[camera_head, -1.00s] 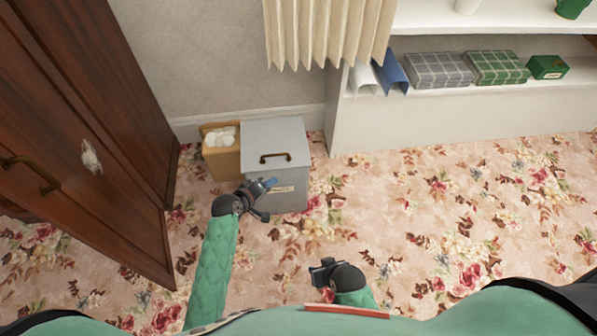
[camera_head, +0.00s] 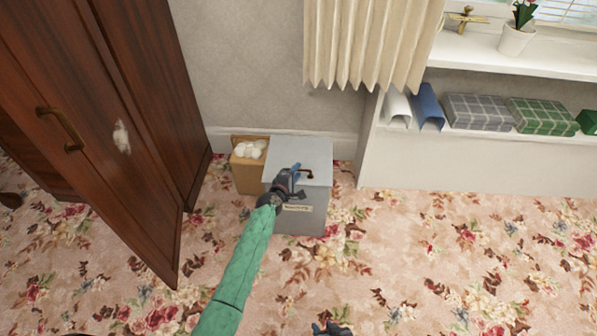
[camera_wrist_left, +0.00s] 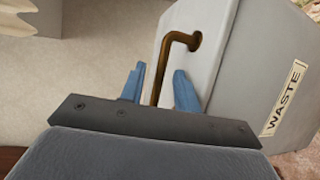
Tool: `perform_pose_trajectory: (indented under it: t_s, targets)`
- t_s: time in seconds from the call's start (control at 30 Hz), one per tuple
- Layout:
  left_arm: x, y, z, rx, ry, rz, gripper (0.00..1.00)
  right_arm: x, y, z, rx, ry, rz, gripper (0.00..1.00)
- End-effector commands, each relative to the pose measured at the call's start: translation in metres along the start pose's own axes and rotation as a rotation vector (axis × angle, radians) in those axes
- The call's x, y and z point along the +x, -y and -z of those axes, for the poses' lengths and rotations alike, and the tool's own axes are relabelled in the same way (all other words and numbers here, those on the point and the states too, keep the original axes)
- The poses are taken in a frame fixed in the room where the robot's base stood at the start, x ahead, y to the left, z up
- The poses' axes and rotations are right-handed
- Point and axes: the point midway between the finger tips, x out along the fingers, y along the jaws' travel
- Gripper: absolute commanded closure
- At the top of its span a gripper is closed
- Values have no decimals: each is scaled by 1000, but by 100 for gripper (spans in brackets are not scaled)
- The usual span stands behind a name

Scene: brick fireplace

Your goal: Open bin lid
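The grey waste bin (camera_head: 308,222) stands on the carpet against the wall, with its flat lid (camera_head: 318,150) closed. A brass handle (camera_head: 309,174) is on the lid; it also shows in the left wrist view (camera_wrist_left: 161,75). My left gripper (camera_head: 296,170) is over the lid at the handle. In the left wrist view its blue fingers (camera_wrist_left: 159,88) are apart, with the handle bar between them and small gaps on both sides. My right gripper (camera_head: 331,328) is low at the bottom edge, mostly cut off, and its fingers are unclear.
A tan box (camera_head: 247,178) with white round items stands against the bin's left side. A dark wooden wardrobe (camera_head: 105,110) with an open door is at the left. A white shelf unit (camera_head: 450,165) is at the right. The carpet in front is clear.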

Motion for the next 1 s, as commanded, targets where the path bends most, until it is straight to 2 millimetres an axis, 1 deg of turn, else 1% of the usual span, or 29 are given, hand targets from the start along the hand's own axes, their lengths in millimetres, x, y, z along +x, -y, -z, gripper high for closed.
perform_pose_trajectory:
  t_s: [0.03, 0.2, 0.53, 0.6, 0.7, 1.0]
  targets:
    - [6, 1, 0, 0, 0, 0, 68, 1, 0, -1, 0, 0, 0, 64]
    - [17, 0, 0, 0, 1, 0, 68, 2, 0, -2, 0, 0, 0, 64]
    - [19, 0, 0, 1, 1, 1, 68, 2, 1, -2, 1, -1, 1, 64]
    - [19, 0, 0, 1, 1, 1, 82, 2, 0, -2, 1, -1, 1, 64]
    - [19, 0, 0, 1, 1, 1, 100, 2, 0, -2, 1, 0, 1, 64]
    - [19, 0, 0, 0, 1, 2, 100, 1, 0, -1, 1, 1, 0, 64]
